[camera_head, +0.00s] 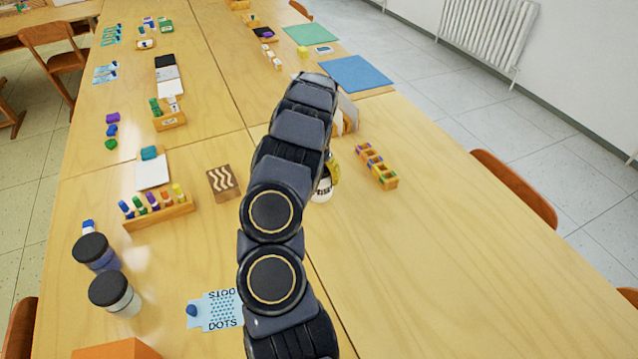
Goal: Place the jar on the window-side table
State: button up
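Two jars with dark lids stand upright at the lower left of the near table: a bluish one (101,259) and a clear one with pale contents (121,303). A third jar-like thing (323,189), yellowish with a white label, stands partly hidden behind my arm near the middle. Which one is the task's jar I cannot tell. My arm rises through the middle of the view and bends away at its top. My gripper is hidden behind it. No window shows; the right-hand tabletop (440,270) is on the radiator side.
A wooden rack of colored pieces (376,166) stands right of my arm. A rack of bottles (158,213), a wavy-line tile (223,184) and a blue dots card (215,311) lie left. A blue mat (358,74) lies farther back. The right tabletop's near part is clear; chairs (515,187) line its edge.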

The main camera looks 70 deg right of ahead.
aim_at(319, 184)
jog(key=shift+w+d+f, duration=0.1)
jog(key=shift+d+f, duration=0.05)
jog(key=shift+f, duration=1.55)
jog(key=shift+f, duration=0.15)
jog(key=o, duration=1.1)
